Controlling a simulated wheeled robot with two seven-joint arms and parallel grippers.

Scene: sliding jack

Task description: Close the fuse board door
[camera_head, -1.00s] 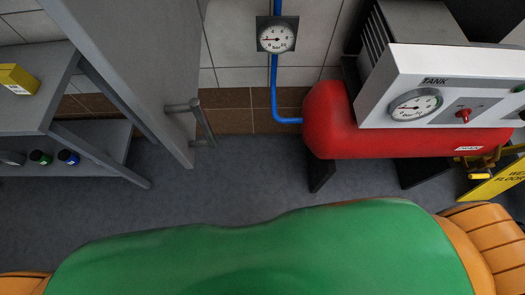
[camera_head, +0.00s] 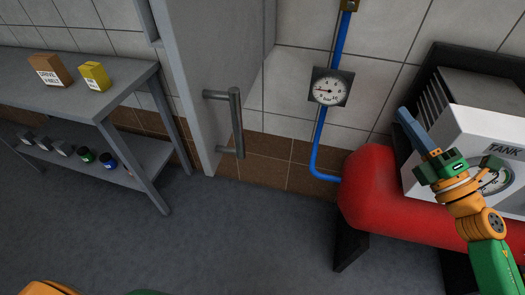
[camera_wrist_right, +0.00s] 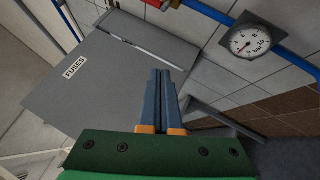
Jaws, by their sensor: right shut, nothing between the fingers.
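A tall grey panel (camera_head: 200,60) with a vertical bar handle (camera_head: 236,122) stands left of centre in the head view. In the right wrist view a grey panel (camera_wrist_right: 85,100) bears a FUSES label (camera_wrist_right: 75,68). I cannot tell how far its door stands open. My right gripper (camera_head: 403,112) is shut and empty, in front of the tank unit and well to the right of the handle. Its blue fingers (camera_wrist_right: 167,75) lie together in the wrist view, in front of the panel's right part, with no contact visible. My left gripper is not in view.
A pressure gauge (camera_head: 330,87) on a blue pipe (camera_head: 318,145) is on the tiled wall between handle and gripper. A red tank (camera_head: 375,205) stands at right. A grey shelf (camera_head: 125,92) with boxes stands at left. The floor (camera_head: 230,230) in front is clear.

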